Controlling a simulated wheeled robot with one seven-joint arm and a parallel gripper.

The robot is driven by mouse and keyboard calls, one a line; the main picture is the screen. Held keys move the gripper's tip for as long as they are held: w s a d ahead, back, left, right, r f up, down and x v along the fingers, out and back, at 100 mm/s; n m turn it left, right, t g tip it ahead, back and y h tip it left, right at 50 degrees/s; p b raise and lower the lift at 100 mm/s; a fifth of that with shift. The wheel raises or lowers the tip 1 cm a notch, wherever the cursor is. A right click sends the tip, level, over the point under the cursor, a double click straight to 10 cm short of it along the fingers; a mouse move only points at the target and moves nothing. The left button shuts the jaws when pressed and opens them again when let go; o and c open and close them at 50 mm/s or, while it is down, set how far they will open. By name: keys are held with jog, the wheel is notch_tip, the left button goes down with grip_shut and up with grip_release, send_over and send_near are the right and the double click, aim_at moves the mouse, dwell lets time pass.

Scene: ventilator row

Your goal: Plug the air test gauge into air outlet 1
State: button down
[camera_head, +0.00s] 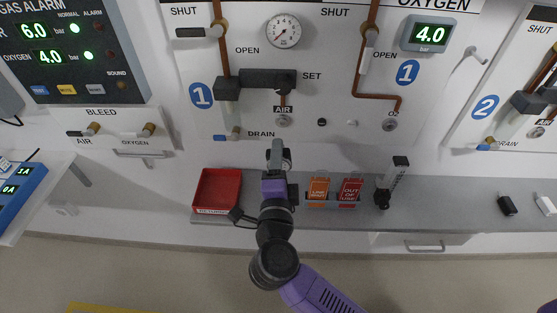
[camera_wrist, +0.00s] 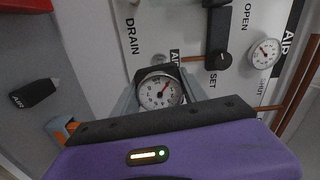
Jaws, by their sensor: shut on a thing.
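My gripper (camera_head: 278,152) is shut on the air test gauge, holding it above the bench in front of panel 1. In the wrist view the gauge (camera_wrist: 160,92) has a round white dial with a red needle and a dark housing, with a finger on either side. Air outlet 1 (camera_head: 284,121), a round metal fitting under the AIR label, is just beyond the gripper in the head view. A strip of panel shows between them there, so they look apart.
The bench holds a red return tray (camera_head: 216,190), an orange tag (camera_head: 318,189), a red out-of-use tag (camera_head: 350,191) and a flowmeter (camera_head: 393,182). The oxygen outlet (camera_head: 390,124) is to the right. The set valve block (camera_head: 267,79) and drain bowl (camera_head: 228,90) stick out above.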

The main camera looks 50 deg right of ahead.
jog(key=shift+s+d+m, duration=0.1)
jog(key=shift+s+m, duration=0.05)
jog(key=shift+m, duration=0.45)
jog(key=b+x, duration=0.1)
jog(key=x, duration=0.5)
jog(key=shift+b, duration=0.3)
jog(key=shift+d+r+p, duration=0.1)
jog(key=shift+d+p, duration=0.05)
jog(key=shift+p, duration=0.35)
jog(key=shift+p+x, duration=0.45)
jog(key=shift+x, duration=0.75)
dwell(0.8)
dwell(0.7)
